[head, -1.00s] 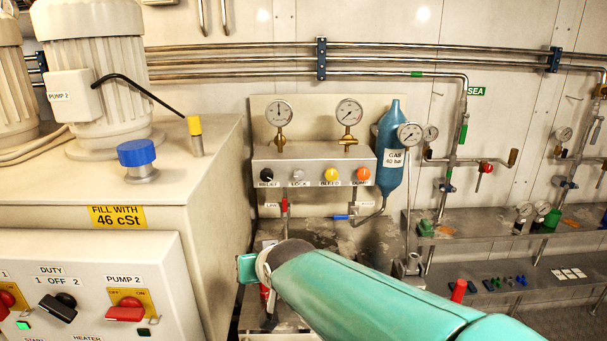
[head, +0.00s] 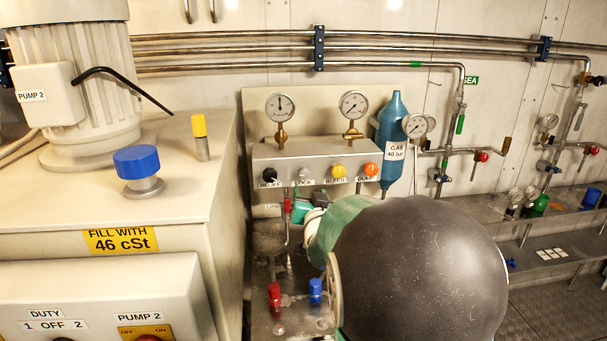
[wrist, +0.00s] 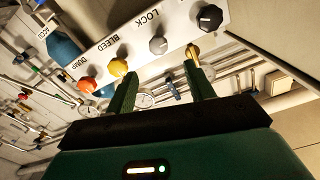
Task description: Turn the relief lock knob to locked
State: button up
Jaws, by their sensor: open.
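The relief lock knob is the small grey knob marked LOCK on the white panel, between the black RELIEF knob and the yellow BLEED knob. In the head view the lock knob (head: 304,173) is small, and its setting cannot be read. In the wrist view the lock knob (wrist: 158,45) is near the top middle. My gripper (wrist: 162,71) is open, its two green fingers pointing toward the panel, with the lock knob beyond and between their tips, apparently untouched. In the head view my gripper (head: 302,207) is just below the panel, largely hidden by my arm.
The black relief knob (wrist: 209,18), yellow bleed knob (wrist: 118,67) and orange dump knob (wrist: 87,84) sit in the same row. Two gauges on brass stems (head: 281,137) rise above the panel. A blue gas bottle (head: 392,120) stands to its right. The pump cabinet (head: 200,190) is at left.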

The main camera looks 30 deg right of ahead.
aim_at(305, 176)
jog(key=x, duration=1.2)
jog(key=shift+d+f, duration=0.1)
jog(key=shift+d, duration=0.05)
jog(key=c, duration=1)
